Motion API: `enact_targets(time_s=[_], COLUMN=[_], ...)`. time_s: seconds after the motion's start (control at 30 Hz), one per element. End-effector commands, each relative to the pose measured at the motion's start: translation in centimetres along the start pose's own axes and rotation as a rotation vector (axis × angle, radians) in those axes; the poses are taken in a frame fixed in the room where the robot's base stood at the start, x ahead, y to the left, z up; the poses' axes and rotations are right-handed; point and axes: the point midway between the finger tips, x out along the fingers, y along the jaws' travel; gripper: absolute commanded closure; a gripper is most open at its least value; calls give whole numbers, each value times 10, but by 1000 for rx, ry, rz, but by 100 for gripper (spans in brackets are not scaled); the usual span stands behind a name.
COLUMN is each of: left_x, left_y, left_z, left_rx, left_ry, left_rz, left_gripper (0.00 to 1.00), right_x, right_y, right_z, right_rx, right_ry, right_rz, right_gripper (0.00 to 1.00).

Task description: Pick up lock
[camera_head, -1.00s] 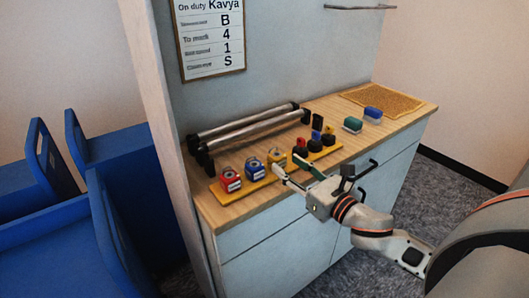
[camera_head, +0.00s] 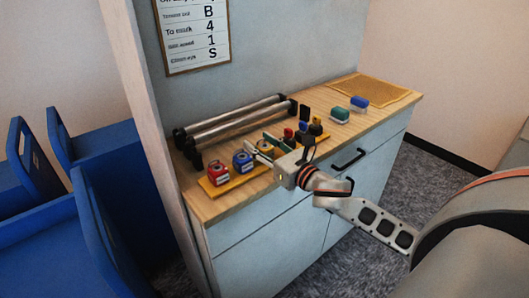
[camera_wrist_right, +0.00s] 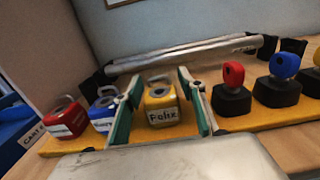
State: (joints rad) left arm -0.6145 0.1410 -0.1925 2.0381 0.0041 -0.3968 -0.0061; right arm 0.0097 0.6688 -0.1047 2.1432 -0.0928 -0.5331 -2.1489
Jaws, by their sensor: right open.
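Three padlocks stand in a row on a yellow tray (camera_head: 214,190): a red lock (camera_head: 218,175), a blue lock (camera_head: 242,161) and a yellow lock, which shows clearly in the wrist view (camera_wrist_right: 161,106) with a white label reading "Felix". The red lock (camera_wrist_right: 67,121) and blue lock (camera_wrist_right: 102,112) also show there, left of my fingers. My right gripper (camera_wrist_right: 158,88) is open, with one green-padded finger on each side of the yellow lock. I cannot tell whether the pads touch it. In the head view my right gripper (camera_head: 264,146) partly hides the yellow lock. My left gripper is out of view.
Red (camera_wrist_right: 233,88), blue (camera_wrist_right: 283,80) and yellow-topped pieces on black bases stand to the right on the tray. Metal rollers (camera_head: 235,120) lie behind.

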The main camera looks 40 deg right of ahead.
Motion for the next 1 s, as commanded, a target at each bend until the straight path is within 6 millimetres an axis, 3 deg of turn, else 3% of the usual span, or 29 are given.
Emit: enact_targets(time_s=[0.2,0.33,0.77,1.0], left_x=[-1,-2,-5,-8], left_y=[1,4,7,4], left_z=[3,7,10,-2], left_rx=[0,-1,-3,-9], left_ry=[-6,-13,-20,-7], left_rz=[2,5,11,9], left_gripper=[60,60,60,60], right_x=[0,0,0,0], right_y=[0,0,0,0], right_z=[0,0,6,39], right_rx=[1,1,0,-4], right_ry=[1,1,-2,-8], right_rz=[0,0,1,2], right_gripper=[60,94,94,94])
